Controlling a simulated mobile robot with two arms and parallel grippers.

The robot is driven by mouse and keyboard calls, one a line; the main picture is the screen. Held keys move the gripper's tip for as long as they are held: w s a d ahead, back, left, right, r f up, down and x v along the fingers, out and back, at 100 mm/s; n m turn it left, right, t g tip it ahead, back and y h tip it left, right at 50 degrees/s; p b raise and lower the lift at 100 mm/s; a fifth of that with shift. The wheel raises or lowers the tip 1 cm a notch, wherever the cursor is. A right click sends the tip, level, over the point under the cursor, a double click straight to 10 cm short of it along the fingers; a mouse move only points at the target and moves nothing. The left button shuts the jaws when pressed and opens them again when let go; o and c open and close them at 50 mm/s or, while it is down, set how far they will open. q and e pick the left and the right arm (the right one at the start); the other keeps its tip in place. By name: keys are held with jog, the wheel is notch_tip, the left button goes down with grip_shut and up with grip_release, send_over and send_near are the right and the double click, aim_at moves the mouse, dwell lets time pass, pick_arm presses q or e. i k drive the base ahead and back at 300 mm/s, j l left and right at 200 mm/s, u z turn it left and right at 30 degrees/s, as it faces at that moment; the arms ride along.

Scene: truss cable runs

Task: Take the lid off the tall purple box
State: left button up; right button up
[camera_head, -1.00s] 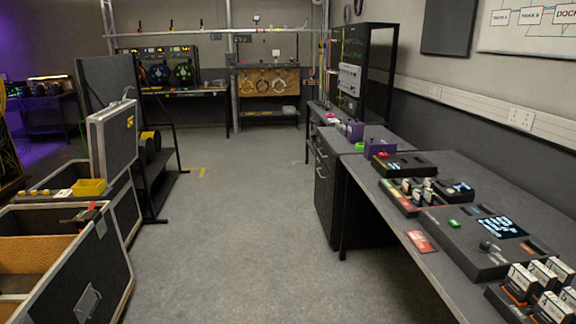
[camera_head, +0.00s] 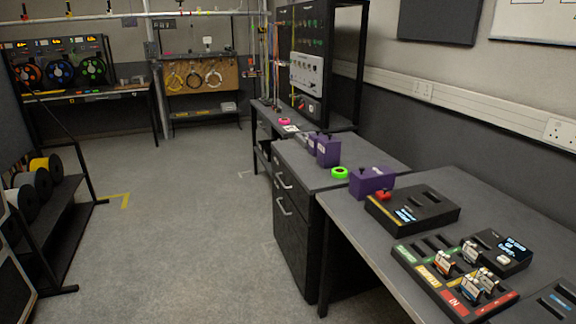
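Several purple boxes stand on the benches along the right. A tall, narrow purple box (camera_head: 327,152) stands on the drawer cabinet's top, with a small dark knob on top. It looks closed, but the lid's seam is too small to make out. Another purple piece (camera_head: 312,140) shows just behind it to the left, partly hidden. Neither of my grippers is in view.
A green tape roll (camera_head: 339,172) lies between the purple boxes. A black device (camera_head: 412,208) and a battery charger (camera_head: 455,275) sit on the near bench (camera_head: 345,218). The drawer cabinet (camera_head: 296,222) juts out. The grey floor (camera_head: 180,220) is clear; a spool rack (camera_head: 58,210) stands left.

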aim_at(329, 139)
jog(key=i+j+z, duration=0.2)
jog(key=i+z, duration=0.15)
jog(key=i, duration=0.2)
jog(key=i+j+z, duration=0.15)
jog(key=z, duration=0.55)
